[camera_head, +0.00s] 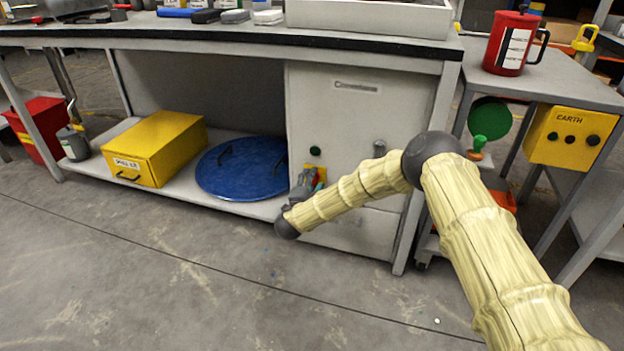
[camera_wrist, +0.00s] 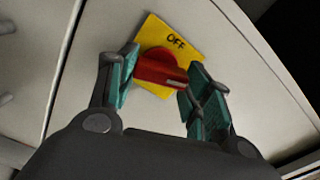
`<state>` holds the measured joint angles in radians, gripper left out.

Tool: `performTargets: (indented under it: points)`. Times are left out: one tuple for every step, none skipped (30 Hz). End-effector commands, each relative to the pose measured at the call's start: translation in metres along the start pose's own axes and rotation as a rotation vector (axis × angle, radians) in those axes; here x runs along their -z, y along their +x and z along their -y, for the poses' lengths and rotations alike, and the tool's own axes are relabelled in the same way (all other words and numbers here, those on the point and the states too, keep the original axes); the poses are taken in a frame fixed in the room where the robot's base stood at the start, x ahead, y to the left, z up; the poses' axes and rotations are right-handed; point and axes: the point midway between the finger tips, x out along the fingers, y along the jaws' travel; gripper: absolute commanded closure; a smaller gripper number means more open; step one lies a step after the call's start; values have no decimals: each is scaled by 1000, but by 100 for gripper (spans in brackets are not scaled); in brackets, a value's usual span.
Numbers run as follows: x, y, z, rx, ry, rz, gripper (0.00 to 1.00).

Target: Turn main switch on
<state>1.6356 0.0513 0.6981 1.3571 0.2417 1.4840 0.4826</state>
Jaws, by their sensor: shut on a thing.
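The main switch is a red rotary knob (camera_wrist: 160,68) on a yellow plate (camera_wrist: 196,38) marked "OFF", seen close in the wrist view. A pale line on the knob points to the right, away from the "OFF" label. My gripper (camera_wrist: 157,84) is shut on the red knob, with one teal finger on each side of it. In the head view my gripper (camera_head: 308,187) is at the front of the grey cabinet (camera_head: 340,120) under the bench. My fingers and arm hide most of the switch there.
A blue round lid (camera_head: 240,168) and a yellow box (camera_head: 155,147) lie on the low shelf left of the cabinet. A yellow control box (camera_head: 570,137) with dark buttons and a red mug (camera_head: 510,42) are at the right. The floor in front is clear.

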Motion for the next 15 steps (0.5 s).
performTargets:
  points:
    - [1,0,-1,-3,37,-1,74]
    - [1,0,-1,-3,61,-1,74]
    - [1,0,-2,-3,93,-1,74]
    - [1,0,-2,-3,117,-1,74]
    - [1,0,-2,-2,138,-1,74]
    - [1,0,-2,-2,165,-1,74]
    - [1,0,-2,-2,185,-1,74]
    - [1,0,-2,-2,202,-1,74]
    - [1,0,-2,-2,225,-1,74]
    - [1,0,-2,-2,241,-1,74]
    - [1,0,-2,-2,256,-1,74]
    - [1,0,-2,-2,273,0,74]
    - [1,0,-2,-2,286,0,74]
    - [1,0,-3,-2,297,0,74]
    - [0,-1,-3,-2,310,0,74]
